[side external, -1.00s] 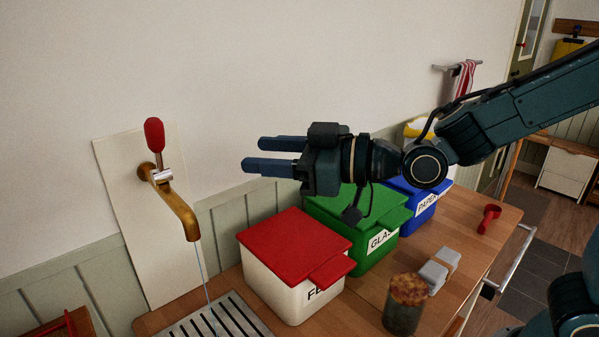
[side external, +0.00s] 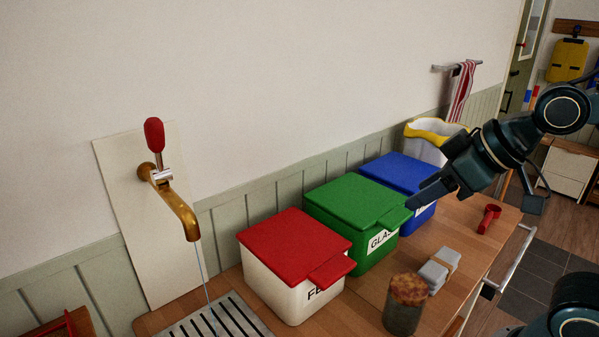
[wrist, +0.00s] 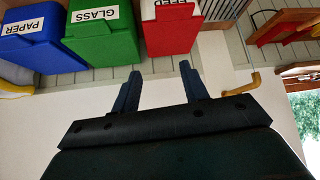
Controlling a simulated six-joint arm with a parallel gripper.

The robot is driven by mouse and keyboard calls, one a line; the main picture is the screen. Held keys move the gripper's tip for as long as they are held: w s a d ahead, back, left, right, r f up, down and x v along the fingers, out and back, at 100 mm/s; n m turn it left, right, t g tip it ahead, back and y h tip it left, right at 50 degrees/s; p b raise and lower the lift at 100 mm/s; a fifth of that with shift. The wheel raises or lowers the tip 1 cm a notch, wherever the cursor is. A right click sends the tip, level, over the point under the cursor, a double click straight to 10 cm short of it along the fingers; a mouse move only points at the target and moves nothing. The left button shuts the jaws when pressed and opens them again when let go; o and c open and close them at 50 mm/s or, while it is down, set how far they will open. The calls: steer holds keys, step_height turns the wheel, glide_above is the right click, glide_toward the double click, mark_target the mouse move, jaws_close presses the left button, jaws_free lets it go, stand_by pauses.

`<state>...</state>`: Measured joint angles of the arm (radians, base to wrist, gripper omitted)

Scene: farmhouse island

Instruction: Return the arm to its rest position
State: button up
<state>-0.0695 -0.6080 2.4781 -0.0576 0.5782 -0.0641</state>
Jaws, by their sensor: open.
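My gripper (side external: 432,194) is at the right in the side external view, near the blue and green bins and above the counter, tilted down to the left. In that view its fingers partly overlap the blue bin's front. The wrist view shows the two fingers (wrist: 158,88) spread apart with nothing between them, so it is open and empty. My arm reaches in from the right edge.
A red-lidded bin (side external: 292,248), a green GLASS bin (side external: 355,212) and a blue PAPER bin (side external: 397,173) stand in a row, lids down. A brass tap (side external: 178,208) runs over a drain grate (side external: 222,322). A jar (side external: 404,308), grey blocks (side external: 434,274) and red scoop (side external: 489,218) sit in front.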

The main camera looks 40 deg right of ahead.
steer(key=s+d+f+m+g+h, duration=0.1)
steer(key=s+d+m+g, duration=0.1)
steer(key=s, duration=0.5)
steer(key=shift+d+f, duration=0.25)
steer(key=shift+d, duration=0.25)
steer(key=o, duration=1.2)
steer(key=shift+c, duration=0.2)
steer(key=shift+w, duration=0.1)
steer(key=shift+w+d+f+m+g+y, duration=0.25)
steer(key=shift+w+f+m+g, duration=0.9)
steer(key=shift+f+m, duration=1.35)
steer(key=shift+w+d+f+m+g+y, duration=0.25)
steer(key=shift+w+f+m+g, duration=0.85)
steer(key=shift+f+m, duration=1.35)
steer(key=shift+w+d+f+m+g+y, duration=0.1)
steer(key=shift+w+d+f+m+g, duration=0.5)
steer(key=shift+w+f+m, duration=1.8)
steer(key=shift+s+a+r+m+g, duration=0.15)
steer(key=shift+s+r+m, duration=0.15)
steer(key=shift+s, duration=0.2)
steer(key=shift+s+a+r+m+g, duration=0.1)
steer(key=shift+s+r+m, duration=0.1)
steer(key=shift+s+m, duration=0.2)
steer(key=shift+f, duration=0.1)
